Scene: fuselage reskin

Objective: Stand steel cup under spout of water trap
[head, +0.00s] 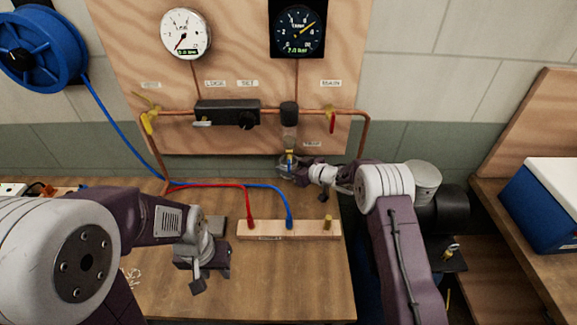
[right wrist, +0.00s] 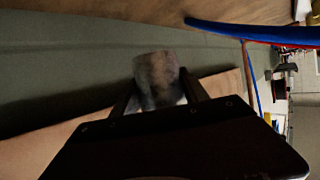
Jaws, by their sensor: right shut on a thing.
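The water trap (head: 289,123) hangs from the copper pipe on the board, with a dark top and a clear bowl below. My right gripper (head: 288,166) is just beneath it, close to the wall above the back of the bench. In the right wrist view it is shut on the steel cup (right wrist: 157,80), a dull grey rounded shape between the two fingers. In the head view the fingers mostly hide the cup, and whether it touches the spout cannot be told. My left gripper (head: 203,270) is over the bench at the left, away from the trap; its jaw opening is unclear.
A wooden block (head: 308,231) with hose fittings lies on the bench, joined by the red hose (head: 220,185) and the blue hose (head: 115,130). A black regulator (head: 228,112) and a red valve lever (head: 332,123) flank the trap. The front of the bench is mostly clear.

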